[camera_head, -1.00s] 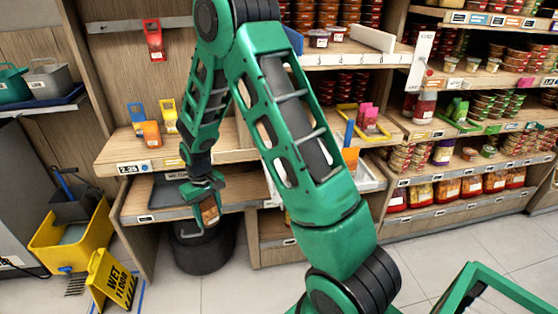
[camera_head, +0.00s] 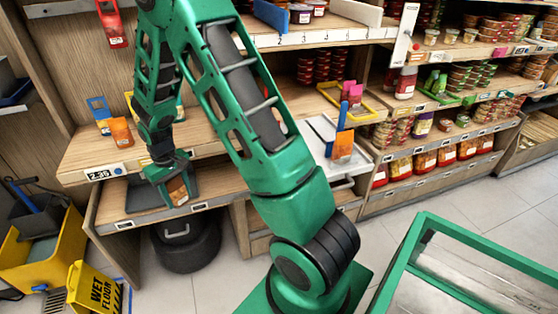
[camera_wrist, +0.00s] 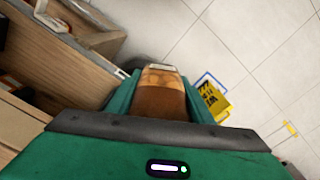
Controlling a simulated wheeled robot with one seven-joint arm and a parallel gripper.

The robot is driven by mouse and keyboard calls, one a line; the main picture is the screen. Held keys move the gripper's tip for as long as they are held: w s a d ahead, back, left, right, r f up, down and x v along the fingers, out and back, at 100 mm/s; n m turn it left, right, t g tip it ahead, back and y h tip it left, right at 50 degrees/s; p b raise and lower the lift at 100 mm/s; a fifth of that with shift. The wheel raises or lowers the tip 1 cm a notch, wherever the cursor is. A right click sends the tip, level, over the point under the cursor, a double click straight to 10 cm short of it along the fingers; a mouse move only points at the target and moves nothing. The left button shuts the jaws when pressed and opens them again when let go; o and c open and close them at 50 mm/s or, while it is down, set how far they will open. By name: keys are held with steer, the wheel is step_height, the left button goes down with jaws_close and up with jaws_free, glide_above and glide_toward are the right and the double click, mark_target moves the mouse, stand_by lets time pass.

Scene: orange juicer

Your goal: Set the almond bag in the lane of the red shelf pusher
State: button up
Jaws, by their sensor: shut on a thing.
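The almond bag (camera_head: 178,190), brown and orange, is held between the green fingers of my gripper (camera_head: 176,182), which is shut on it. In the wrist view the bag (camera_wrist: 160,98) sits between both fingers. In the head view it is at the front of the low shelf (camera_head: 220,180); I cannot tell whether it touches the shelf. A red upright piece (camera_head: 112,25) shows at the upper left. A blue piece (camera_head: 98,110) and an orange piece (camera_head: 120,132) stand on the middle shelf. I cannot tell for sure which piece is the red shelf pusher, and its lane is not clear.
A dark tray (camera_head: 147,195) lies on the low shelf, beside and behind my gripper. A black bin (camera_head: 185,245) stands below. A yellow bucket (camera_head: 40,235) and a wet-floor sign (camera_head: 92,290) stand at left. A white tray (camera_head: 318,130) sticks out at right.

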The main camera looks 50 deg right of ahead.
steer(key=s+d+r+m, duration=0.3)
steer(key=s+d+r, duration=0.3)
steer(key=d+r, duration=0.45)
steer(key=s+d+r+m, duration=0.3)
steer(key=s+d+r, duration=0.4)
steer(key=r, duration=0.7)
steer(key=s+d+f, duration=0.2)
steer(key=d, duration=0.1)
steer(key=s+d+f, duration=0.1)
steer(key=d+f, duration=0.1)
steer(key=d, duration=0.1)
steer(key=s+d+f, duration=0.2)
steer(key=d, duration=0.1)
steer(key=shift+s+d+f, duration=0.25)
steer(key=shift+s+d, duration=0.1)
steer(key=shift+d, duration=0.05)
steer(key=shift+s+d+f, duration=0.25)
steer(key=shift+d+f, duration=0.05)
steer(key=shift+f, duration=1.95)
steer(key=o, duration=0.6)
steer(key=shift+f, duration=0.15)
steer(key=o, duration=0.4)
steer(key=shift+o, duration=0.2)
